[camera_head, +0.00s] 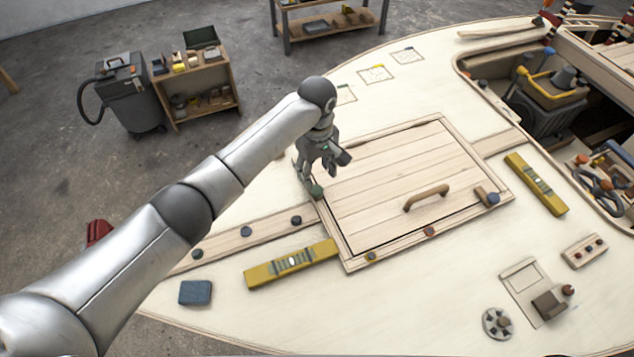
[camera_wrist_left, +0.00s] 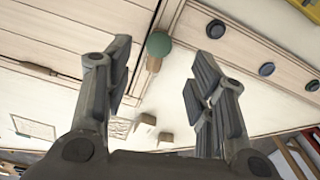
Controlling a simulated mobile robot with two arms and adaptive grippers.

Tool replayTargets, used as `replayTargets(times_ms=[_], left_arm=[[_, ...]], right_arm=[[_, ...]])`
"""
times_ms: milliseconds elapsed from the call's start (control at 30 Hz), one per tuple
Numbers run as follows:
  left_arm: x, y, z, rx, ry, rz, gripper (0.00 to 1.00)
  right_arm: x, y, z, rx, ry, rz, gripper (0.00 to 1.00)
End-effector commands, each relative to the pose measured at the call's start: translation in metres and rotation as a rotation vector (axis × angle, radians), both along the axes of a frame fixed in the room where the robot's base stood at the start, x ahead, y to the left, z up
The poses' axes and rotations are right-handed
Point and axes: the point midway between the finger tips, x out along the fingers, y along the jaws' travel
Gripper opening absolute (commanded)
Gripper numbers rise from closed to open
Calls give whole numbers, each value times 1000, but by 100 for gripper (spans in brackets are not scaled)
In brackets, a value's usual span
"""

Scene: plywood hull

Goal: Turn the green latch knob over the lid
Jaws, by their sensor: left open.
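The wooden lid (camera_head: 380,185) is closed flat in its frame, with a brown bar handle on it. The green latch knob (camera_head: 316,191) sits at the lid's left edge, partly crowded by my gripper. It also shows in the left wrist view (camera_wrist_left: 158,44), with a short brown latch piece (camera_wrist_left: 153,64) beside it along the lid's edge. My left gripper (camera_head: 320,168) hangs above and close to the knob, pointing down. In the wrist view its fingers are spread apart, and the knob shows in the gap between them, beyond the tips. Nothing is held. My right gripper is out of sight.
A blue knob (camera_head: 492,199) with a wooden piece sits at the lid's right edge. A yellow level (camera_head: 291,264) lies left of the lid's front corner, another yellow level (camera_head: 536,184) to its right. Dark round knobs line the left strip. An open hatch (camera_head: 560,110) with tools is at right.

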Motion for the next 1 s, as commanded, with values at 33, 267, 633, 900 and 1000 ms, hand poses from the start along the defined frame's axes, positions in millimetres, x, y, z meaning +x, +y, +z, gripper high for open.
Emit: replayTargets(times_ms=[33, 267, 633, 900, 1000], left_arm=[[-1, 1, -10, 2, 2, 0, 51], [-1, -1, -49, 0, 1, -1, 51], [0, 0, -66, -1, -2, -3, 51], [0, 0, -66, 0, -1, -3, 33], [0, 0, -66, 0, -1, -3, 20]], right_arm=[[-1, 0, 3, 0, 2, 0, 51], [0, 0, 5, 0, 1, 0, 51], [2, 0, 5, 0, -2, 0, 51], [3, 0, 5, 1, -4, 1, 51], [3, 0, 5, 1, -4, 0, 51]])
